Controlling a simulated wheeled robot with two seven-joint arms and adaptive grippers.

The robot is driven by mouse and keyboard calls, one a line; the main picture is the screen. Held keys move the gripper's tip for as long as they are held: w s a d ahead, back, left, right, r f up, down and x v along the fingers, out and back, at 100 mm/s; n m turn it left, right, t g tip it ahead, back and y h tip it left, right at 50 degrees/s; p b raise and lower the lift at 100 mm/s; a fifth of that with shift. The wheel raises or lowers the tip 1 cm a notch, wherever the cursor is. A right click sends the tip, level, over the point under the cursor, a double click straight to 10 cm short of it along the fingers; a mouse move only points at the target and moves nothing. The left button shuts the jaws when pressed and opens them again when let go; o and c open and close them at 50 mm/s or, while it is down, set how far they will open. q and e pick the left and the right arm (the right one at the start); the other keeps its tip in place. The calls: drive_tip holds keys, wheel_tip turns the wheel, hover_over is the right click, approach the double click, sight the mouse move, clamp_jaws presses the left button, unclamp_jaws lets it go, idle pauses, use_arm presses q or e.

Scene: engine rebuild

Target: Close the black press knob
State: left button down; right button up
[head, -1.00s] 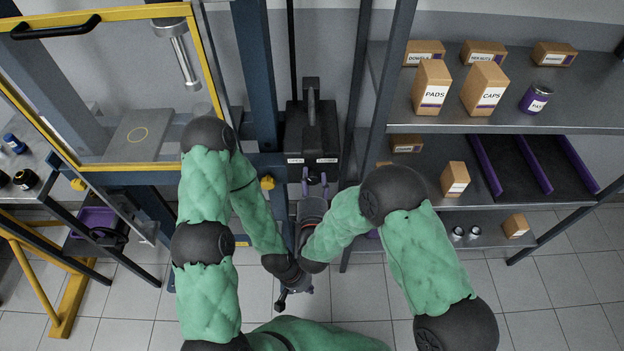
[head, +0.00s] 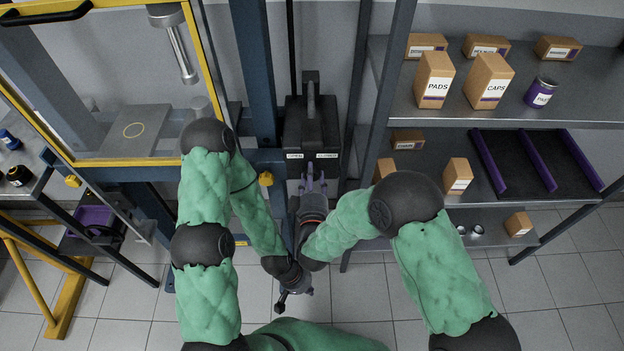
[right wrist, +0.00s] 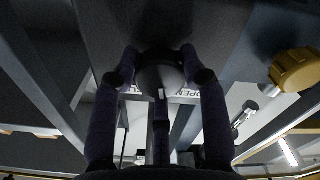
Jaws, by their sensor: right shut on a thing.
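The black press knob (right wrist: 160,72) has a white mark and shows between my right gripper's fingers in the right wrist view. My right gripper (right wrist: 162,85) is shut on it, with purple-grey fingers on both sides. In the head view my right gripper (head: 313,184) is at the lower front of the black press unit (head: 311,130), and the knob is hidden there. An OPEN label (right wrist: 181,92) shows behind the knob. My left gripper (head: 281,303) is low in the head view, below the right one, away from the press; its jaws are too small and dark to read.
The yellow-framed press guard (head: 205,60) stands at the left. A metal shelf (head: 420,110) with boxes and a purple-railed tray is at the right. A yellow knob (head: 266,179) sits on the blue frame beside the black unit.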

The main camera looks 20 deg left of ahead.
drive_tip(key=m+b, duration=0.2)
drive_tip(key=m, duration=0.2)
drive_tip(key=shift+f+m+b, duration=0.1)
drive_tip(key=shift+m+b, duration=1.55)
drive_tip(key=shift+m, duration=0.85)
drive_tip(key=o, duration=1.1)
drive_tip(key=shift+o, duration=0.2)
drive_tip(key=r, duration=0.9)
drive_tip(key=shift+s+a+r, duration=0.1)
drive_tip(key=shift+a+r, duration=0.05)
drive_tip(key=shift+a, duration=0.05)
drive_tip(key=shift+r, duration=0.3)
drive_tip(key=shift+d+r, duration=0.1)
drive_tip(key=shift+r, duration=0.1)
